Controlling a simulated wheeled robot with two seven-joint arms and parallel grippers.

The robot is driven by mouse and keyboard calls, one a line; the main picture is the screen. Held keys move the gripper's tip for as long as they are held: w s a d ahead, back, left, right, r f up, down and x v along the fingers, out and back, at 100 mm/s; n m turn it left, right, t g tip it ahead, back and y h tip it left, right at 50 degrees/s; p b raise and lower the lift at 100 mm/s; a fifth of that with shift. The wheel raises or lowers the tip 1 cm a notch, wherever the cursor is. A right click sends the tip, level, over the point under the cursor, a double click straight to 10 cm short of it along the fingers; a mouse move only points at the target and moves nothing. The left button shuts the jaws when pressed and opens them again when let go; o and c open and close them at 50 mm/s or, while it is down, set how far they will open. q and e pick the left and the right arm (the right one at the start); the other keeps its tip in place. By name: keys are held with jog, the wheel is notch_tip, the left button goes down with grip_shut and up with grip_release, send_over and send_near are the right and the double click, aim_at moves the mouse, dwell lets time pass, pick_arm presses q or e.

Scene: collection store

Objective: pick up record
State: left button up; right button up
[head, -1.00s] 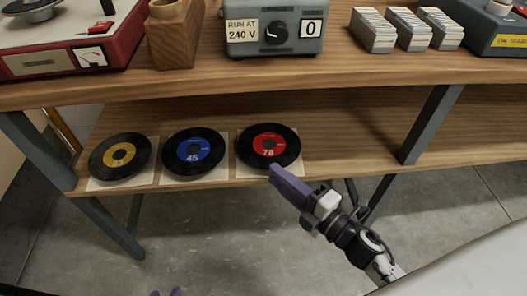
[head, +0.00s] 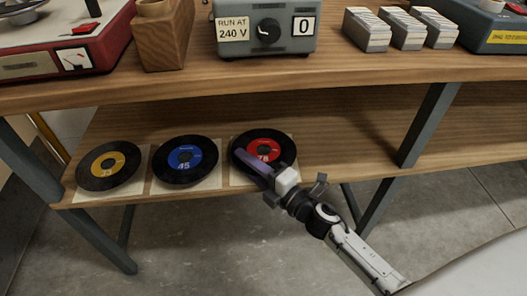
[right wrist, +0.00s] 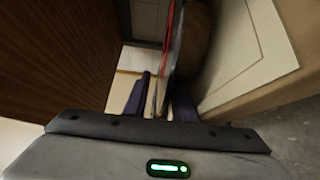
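Three black records lie in a row on the lower shelf, each over a pale square sleeve. The left one has a yellow label (head: 109,162), the middle one (head: 186,156) a blue label marked 45, the right one (head: 262,142) a red label marked 78. My right gripper (head: 248,160) reaches over the near side of the red-label record and hides part of it. In the right wrist view the record's edge (right wrist: 172,60) runs between the two purple fingers (right wrist: 160,100), nearer the right finger. A gap shows by the left finger. My left gripper is out of view.
The wooden lower shelf (head: 350,130) is bare right of the records. The upper table (head: 190,83) overhangs it and holds a red record player (head: 105,50), a wooden block (head: 160,45), a grey 240 V box (head: 290,40) and card stacks (head: 366,30). A grey leg (head: 425,125) stands to the right.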

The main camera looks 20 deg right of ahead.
jog(key=shift+w, duration=0.1)
jog(key=shift+c, duration=0.4)
grip_shut()
